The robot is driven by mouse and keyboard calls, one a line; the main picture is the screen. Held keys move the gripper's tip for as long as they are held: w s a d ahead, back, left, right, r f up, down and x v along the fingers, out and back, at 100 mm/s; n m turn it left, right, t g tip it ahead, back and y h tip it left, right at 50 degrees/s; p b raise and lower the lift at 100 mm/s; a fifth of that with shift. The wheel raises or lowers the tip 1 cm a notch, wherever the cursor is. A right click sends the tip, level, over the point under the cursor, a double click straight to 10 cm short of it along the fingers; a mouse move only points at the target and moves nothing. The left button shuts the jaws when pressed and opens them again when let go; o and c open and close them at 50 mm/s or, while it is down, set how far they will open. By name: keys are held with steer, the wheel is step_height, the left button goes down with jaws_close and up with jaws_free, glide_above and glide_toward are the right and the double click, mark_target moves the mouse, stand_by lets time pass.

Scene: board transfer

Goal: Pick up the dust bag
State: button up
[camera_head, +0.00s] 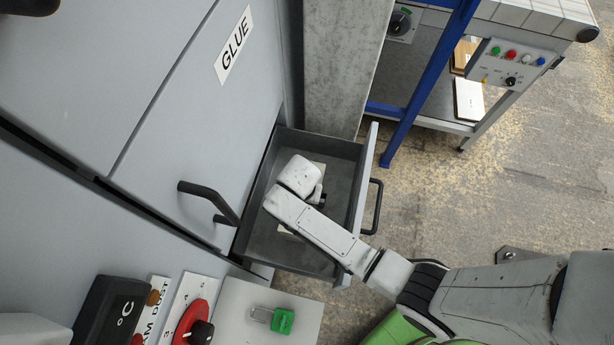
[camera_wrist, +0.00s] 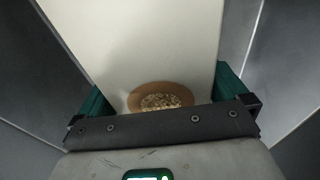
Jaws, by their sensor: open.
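The dust bag (camera_wrist: 155,45) is a pale cream flat piece with a brown ring around an opening filled with yellowish dust. It lies inside the open grey drawer (camera_head: 345,155). In the head view only small pale parts of it show beside my arm, which hides the rest. My gripper (camera_wrist: 163,92) is open above the bag, with green-padded fingers on its left and right sides near the ring. I cannot tell whether the fingers touch it. In the head view my gripper is mostly hidden under my wrist, down in the drawer.
The drawer walls stand close around my wrist, with a black handle (camera_head: 373,207) on its front. A grey cabinet marked GLUE (camera_head: 232,45) is at the left. A control panel with a red knob (camera_head: 195,325) is below. A blue-framed workbench (camera_head: 400,130) stands at the upper right.

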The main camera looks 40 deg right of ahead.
steer(key=shift+a+f+b, duration=0.1)
steer(key=shift+f+b, duration=0.25)
steer(key=shift+f, duration=0.5)
steer(key=shift+r, duration=0.1)
steer(key=shift+c, duration=0.2)
steer(key=c, duration=1)
steer(key=shift+r, duration=0.1)
